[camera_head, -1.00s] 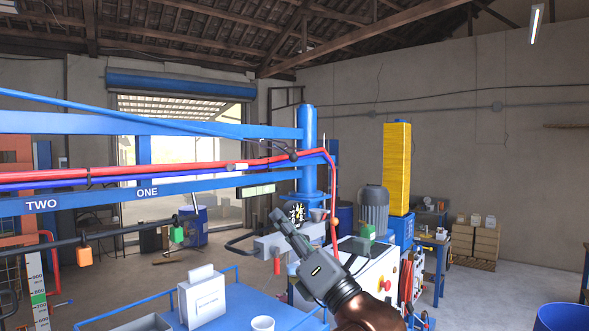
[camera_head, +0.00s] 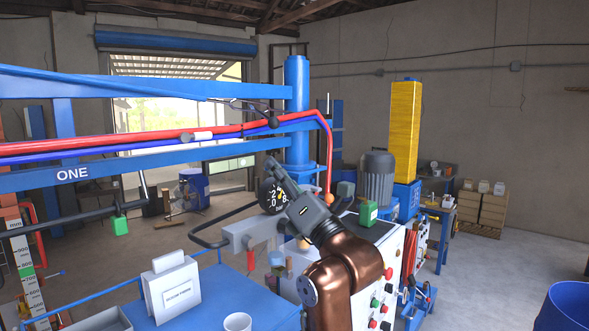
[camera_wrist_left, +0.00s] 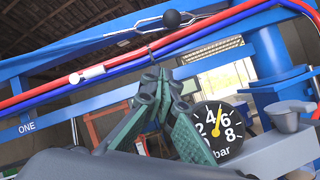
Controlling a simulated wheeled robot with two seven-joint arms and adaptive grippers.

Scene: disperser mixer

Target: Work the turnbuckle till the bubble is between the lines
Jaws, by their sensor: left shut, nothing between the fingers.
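A pale green bar (camera_head: 230,163), perhaps the level, sits at the right end of the lower beam marked ONE; no bubble or lines can be made out.
Red and blue hoses (camera_head: 150,146) run along the beams. A pressure gauge (camera_head: 274,195) stands just beside my left gripper. A control cabinet (camera_head: 385,290) is at right; a blue table (camera_head: 215,295) with a sign and cup is below.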

